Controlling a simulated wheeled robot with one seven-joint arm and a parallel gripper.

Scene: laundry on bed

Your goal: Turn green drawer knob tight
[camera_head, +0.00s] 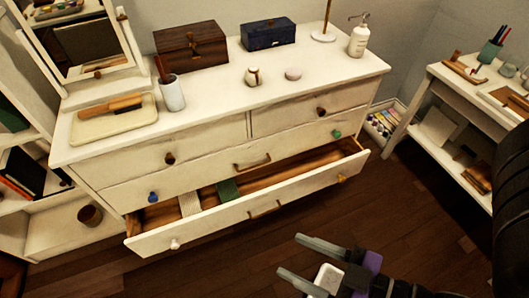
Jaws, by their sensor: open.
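The green drawer knob (336,134) sits at the right end of the middle drawer front on the white dresser (217,101). It looks small and round; whether it sits loose or tight cannot be told. My gripper (290,256) is at the bottom of the picture, in front of the dresser and well apart from the knob. Its two grey fingers are spread and nothing is between them.
The bottom drawer (220,224) is pulled out below the green knob, with cloths inside. A blue knob (153,196), a yellow knob (341,178) and brown knobs are on other spots. A side table (448,88) stands at right. Dark floor is clear in front.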

